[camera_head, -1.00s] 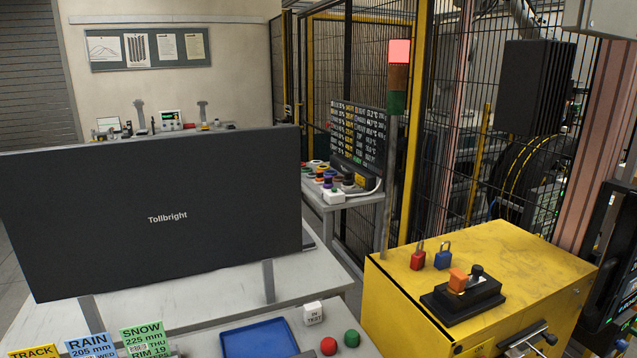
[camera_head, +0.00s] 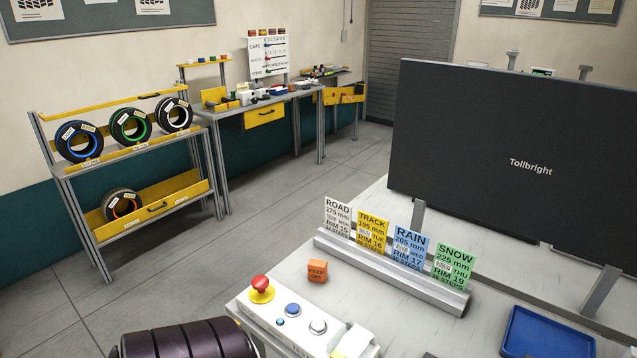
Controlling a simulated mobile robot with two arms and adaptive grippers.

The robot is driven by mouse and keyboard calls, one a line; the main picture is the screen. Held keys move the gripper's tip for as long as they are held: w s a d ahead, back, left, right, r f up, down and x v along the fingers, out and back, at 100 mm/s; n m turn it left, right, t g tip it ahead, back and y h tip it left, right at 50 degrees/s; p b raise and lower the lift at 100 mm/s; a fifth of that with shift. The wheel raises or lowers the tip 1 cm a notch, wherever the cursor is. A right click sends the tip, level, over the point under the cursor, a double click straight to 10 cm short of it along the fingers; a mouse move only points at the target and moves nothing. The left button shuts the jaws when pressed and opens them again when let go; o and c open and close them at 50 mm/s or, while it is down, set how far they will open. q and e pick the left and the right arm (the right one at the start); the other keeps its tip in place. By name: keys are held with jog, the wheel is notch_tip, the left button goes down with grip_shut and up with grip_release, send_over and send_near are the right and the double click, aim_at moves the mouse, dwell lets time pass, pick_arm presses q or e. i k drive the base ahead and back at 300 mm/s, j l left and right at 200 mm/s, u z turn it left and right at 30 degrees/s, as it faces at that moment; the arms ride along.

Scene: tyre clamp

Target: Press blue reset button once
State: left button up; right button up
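A pale control box (camera_head: 262,318) stands at the bottom centre on the near left corner of the grey bench. It carries a larger blue button (camera_head: 292,310) and a smaller blue button (camera_head: 280,321). The lettering by them is too small to read, so I cannot tell from it which is reset. A red mushroom button (camera_head: 261,286) on a yellow base is to their left, and a white button (camera_head: 318,326) is to their right. Nothing touches the buttons. Neither of my grippers is in view.
An orange block (camera_head: 317,270) sits behind the box. A rail (camera_head: 395,272) of coloured cards and a large dark monitor (camera_head: 520,165) are further right. A blue tray (camera_head: 548,335) is at bottom right. A dark grooved round thing (camera_head: 185,343) is cut off at bottom left. A tyre rack (camera_head: 130,160) is at left.

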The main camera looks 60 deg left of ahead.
aim_at(293, 308)
jog(key=u, duration=1.9)
